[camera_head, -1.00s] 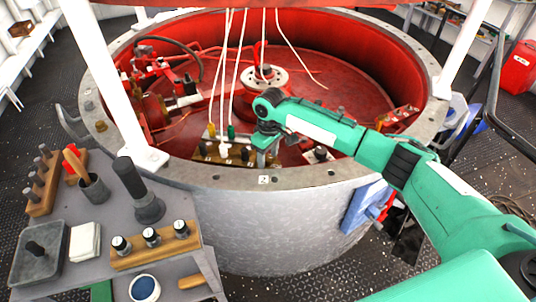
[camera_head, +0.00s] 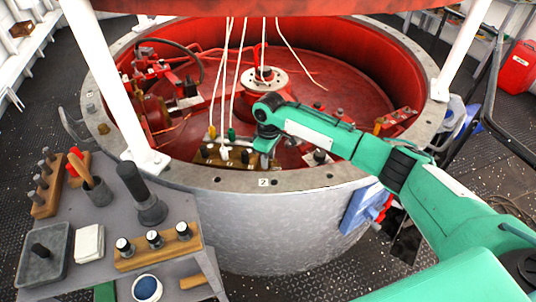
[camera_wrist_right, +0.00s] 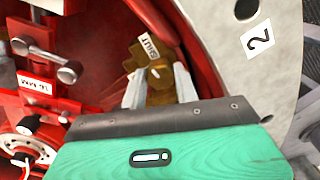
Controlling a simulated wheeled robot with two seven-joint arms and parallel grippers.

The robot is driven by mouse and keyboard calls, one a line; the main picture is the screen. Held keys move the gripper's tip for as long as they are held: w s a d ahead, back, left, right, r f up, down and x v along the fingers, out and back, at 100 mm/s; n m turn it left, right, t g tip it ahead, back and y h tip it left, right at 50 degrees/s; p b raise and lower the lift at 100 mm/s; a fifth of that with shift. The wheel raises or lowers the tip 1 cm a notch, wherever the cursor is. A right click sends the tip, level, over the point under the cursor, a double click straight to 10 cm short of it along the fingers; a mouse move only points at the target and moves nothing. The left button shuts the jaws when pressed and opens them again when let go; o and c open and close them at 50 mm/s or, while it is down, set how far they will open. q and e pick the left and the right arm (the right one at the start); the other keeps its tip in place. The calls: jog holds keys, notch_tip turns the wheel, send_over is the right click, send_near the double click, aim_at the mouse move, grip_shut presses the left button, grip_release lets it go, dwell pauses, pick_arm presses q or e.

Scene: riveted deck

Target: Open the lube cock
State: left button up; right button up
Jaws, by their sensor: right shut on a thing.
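A brass fitting (camera_wrist_right: 158,84) sits inside the red drum in the right wrist view. I take it to be the lube cock, though its tag is hard to read. My right gripper (camera_wrist_right: 161,92) has one finger on each side of it and is shut on it. Its handle position is mostly hidden by the fingers. In the head view my right gripper (camera_head: 264,148) reaches down inside the near rim, and the fitting cannot be made out there. My left gripper is not in view.
The drum's grey riveted rim (camera_head: 325,177) runs close in front of the gripper. White cords (camera_head: 239,75) hang to its left, near a row of coloured fittings (camera_head: 222,153). A grey tool table (camera_head: 110,225) is at lower left.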

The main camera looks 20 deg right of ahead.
jog(key=n+p, duration=0.2)
jog(key=shift+r+n, duration=0.25)
jog(key=shift+n, duration=0.15)
jog(key=n+p, duration=0.1)
jog(key=n, duration=0.1)
jog(key=shift+f+n+p, duration=0.1)
jog(key=shift+n+p, duration=0.25)
jog(key=shift+n, duration=0.05)
jog(key=n+p, duration=0.1)
jog(key=n, duration=0.2)
jog(key=shift+n, duration=0.3)
jog(key=n+p, duration=0.1)
jog(key=n, duration=0.2)
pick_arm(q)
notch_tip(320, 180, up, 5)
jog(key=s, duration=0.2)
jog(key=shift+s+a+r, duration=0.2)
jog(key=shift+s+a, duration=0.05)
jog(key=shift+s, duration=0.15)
pick_arm(e)
jog(key=shift+a+f+n, duration=0.1)
jog(key=shift+n, duration=1.7)
jog(key=o, duration=1)
jog(key=shift+c, duration=0.2)
